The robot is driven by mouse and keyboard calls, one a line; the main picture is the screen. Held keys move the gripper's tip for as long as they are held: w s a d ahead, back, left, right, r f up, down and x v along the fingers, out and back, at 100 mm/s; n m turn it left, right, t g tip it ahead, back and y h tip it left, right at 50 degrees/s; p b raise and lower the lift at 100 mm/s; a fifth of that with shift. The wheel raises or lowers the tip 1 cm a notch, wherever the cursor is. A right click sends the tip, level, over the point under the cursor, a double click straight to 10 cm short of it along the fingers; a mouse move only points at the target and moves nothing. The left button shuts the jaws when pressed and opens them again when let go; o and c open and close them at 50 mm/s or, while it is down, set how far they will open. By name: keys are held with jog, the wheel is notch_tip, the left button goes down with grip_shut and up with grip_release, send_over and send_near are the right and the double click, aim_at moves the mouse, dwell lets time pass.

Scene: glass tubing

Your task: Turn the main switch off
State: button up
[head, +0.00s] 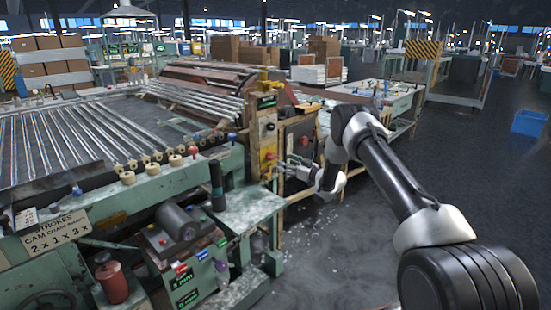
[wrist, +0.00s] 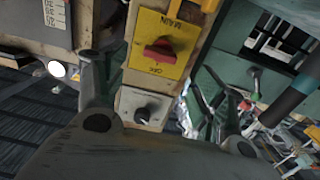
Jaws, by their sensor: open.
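The main switch is a red rotary knob (wrist: 159,50) on a yellow plate (wrist: 178,22) lettered MAIN, on a narrow control post. The wrist view shows the lettering upside down, with OFF printed on the plate's lower part. The knob's grip lies roughly crosswise in that view; its exact setting is unclear. In the head view the yellow plate (head: 268,160) is low on the post. My gripper (wrist: 155,95) is open, its fingers spread to either side of the post, apart from the red knob. In the head view my gripper (head: 288,168) is close to the post's right side.
A white plate with a dark knob (wrist: 146,112) adjoins the yellow plate; it also shows in the head view (head: 269,127). A green machine with glass tubes (head: 75,135) fills the left. A bench (head: 390,105) stands behind my arm. Open floor (head: 345,260) lies at front.

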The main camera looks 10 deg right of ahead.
aim_at(275, 158)
jog(key=x, duration=0.7)
jog(key=shift+w+a, duration=0.2)
jog(key=c, duration=1)
